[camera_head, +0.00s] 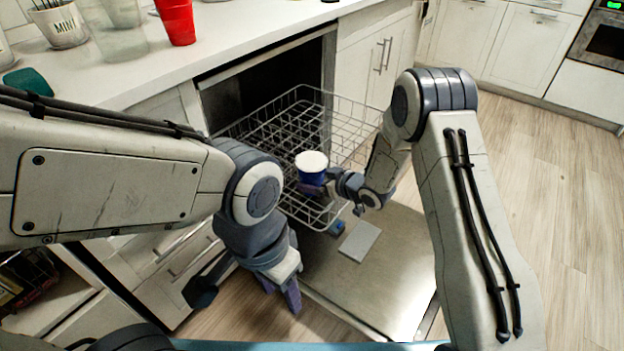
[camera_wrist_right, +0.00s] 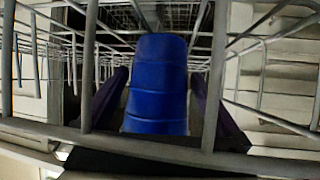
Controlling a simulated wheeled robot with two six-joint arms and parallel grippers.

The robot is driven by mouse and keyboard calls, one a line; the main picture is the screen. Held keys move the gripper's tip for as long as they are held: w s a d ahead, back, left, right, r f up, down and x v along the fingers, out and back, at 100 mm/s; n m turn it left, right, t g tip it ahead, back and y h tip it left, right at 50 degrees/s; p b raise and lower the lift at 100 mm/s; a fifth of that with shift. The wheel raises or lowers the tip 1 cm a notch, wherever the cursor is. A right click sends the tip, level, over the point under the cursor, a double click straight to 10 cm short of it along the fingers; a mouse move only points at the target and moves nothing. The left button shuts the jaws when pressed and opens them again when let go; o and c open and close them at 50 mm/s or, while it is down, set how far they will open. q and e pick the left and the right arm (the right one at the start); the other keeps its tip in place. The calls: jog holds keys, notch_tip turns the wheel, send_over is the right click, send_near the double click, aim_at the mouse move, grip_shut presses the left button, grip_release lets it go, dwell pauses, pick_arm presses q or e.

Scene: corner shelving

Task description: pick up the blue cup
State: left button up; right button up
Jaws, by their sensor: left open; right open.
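The blue cup (camera_head: 312,176) has a pale round top and stands at the dishwasher rack in the head view. In the right wrist view the blue cup (camera_wrist_right: 158,85) fills the middle, behind rack wires. My right gripper (camera_head: 322,189) is at the cup's near side in the head view. In the right wrist view its dark purple fingers (camera_wrist_right: 160,105) are open, one on each side of the cup; whether they touch it is unclear. My left gripper (camera_head: 289,293) points down at the lower middle, away from the cup, with nothing seen in it.
The wire rack (camera_head: 262,128) is pulled out over the open dishwasher door (camera_head: 390,268). A pale block (camera_head: 359,242) and a small blue item (camera_head: 337,228) show on the door. A red cup (camera_head: 177,22) stands on the counter (camera_head: 240,25). Floor at right is clear.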

jog(key=shift+w, duration=0.1)
jog(key=shift+c, duration=0.3)
jog(key=c, duration=1)
jog(key=shift+c, duration=0.5)
jog(key=shift+r, duration=0.15)
